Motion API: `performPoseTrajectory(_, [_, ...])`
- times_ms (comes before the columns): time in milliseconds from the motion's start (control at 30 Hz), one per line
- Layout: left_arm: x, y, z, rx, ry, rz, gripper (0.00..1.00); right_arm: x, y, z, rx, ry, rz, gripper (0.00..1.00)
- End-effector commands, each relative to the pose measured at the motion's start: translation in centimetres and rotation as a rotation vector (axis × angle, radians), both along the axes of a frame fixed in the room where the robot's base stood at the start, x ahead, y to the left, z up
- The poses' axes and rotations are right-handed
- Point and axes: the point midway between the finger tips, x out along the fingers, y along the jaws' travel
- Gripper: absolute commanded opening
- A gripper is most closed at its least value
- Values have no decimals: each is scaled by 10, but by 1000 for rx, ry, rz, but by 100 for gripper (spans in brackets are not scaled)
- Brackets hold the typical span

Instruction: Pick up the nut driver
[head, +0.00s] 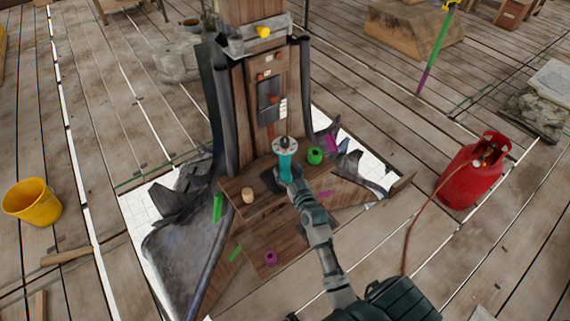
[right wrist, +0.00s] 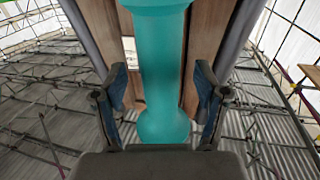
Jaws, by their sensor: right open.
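The nut driver (head: 285,162) appears as an upright teal handle with a grey round top, at the wooden ledge in front of the spire. In the right wrist view its teal handle (right wrist: 163,65) fills the middle. My right gripper (head: 289,182) is at the lower part of the handle. Its two fingers stand open on either side of the handle, with a visible gap in the right wrist view. The handle's lower end is partly hidden by the gripper in the head view. My left gripper is not in view.
Torn dark sheeting flanks the spire. A red gas cylinder (head: 470,175) with a hose stands right; a yellow bucket (head: 32,203) stands left.

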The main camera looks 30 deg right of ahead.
Motion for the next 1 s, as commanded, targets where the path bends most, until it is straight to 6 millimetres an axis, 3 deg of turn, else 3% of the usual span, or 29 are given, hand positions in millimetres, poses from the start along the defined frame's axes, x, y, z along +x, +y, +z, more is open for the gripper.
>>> performPoseTrajectory(133, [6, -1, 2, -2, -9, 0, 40, 19, -3, 0, 0, -1, 0, 72])
performPoseTrajectory(400, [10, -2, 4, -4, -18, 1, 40, 22, -4, 0, 0, 0, 0, 72])
performPoseTrajectory(700, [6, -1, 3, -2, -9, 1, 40, 22, -3, -1, 0, 1, 0, 0])
performPoseTrajectory(1000, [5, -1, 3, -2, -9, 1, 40, 22, -4, 4, -2, -6, -1, 0])
